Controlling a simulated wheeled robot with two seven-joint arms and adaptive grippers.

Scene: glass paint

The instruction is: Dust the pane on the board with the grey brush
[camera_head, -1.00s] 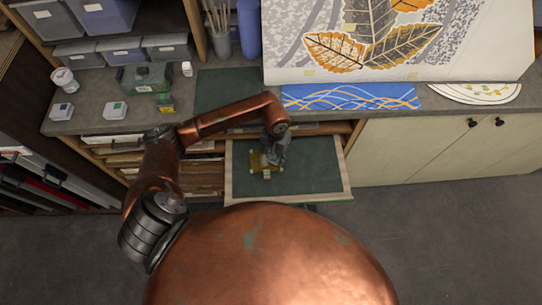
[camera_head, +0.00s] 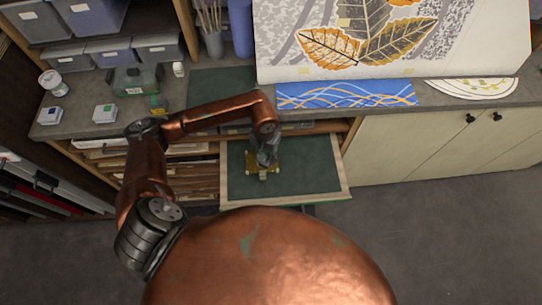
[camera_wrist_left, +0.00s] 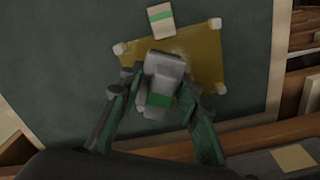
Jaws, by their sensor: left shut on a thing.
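The amber pane (camera_head: 251,167) lies on the dark green pull-out board (camera_head: 310,165). In the left wrist view the pane (camera_wrist_left: 203,52) has pale pieces at its corners, and the board (camera_wrist_left: 60,70) surrounds it. My left gripper (camera_head: 264,158) is over the pane. In the left wrist view my left gripper (camera_wrist_left: 162,92) is shut on the grey brush (camera_wrist_left: 165,68), which has a green band. The brush hides part of the pane, and I cannot tell if it touches it. My right gripper is out of view.
A pale block with a green stripe (camera_wrist_left: 160,20) sits at the pane's edge. The counter (camera_head: 75,122) behind holds small boxes, a green container (camera_head: 137,78) and a blue patterned sheet (camera_head: 345,94). A leaf-patterned panel (camera_head: 400,40) stands behind. The board's right part is bare.

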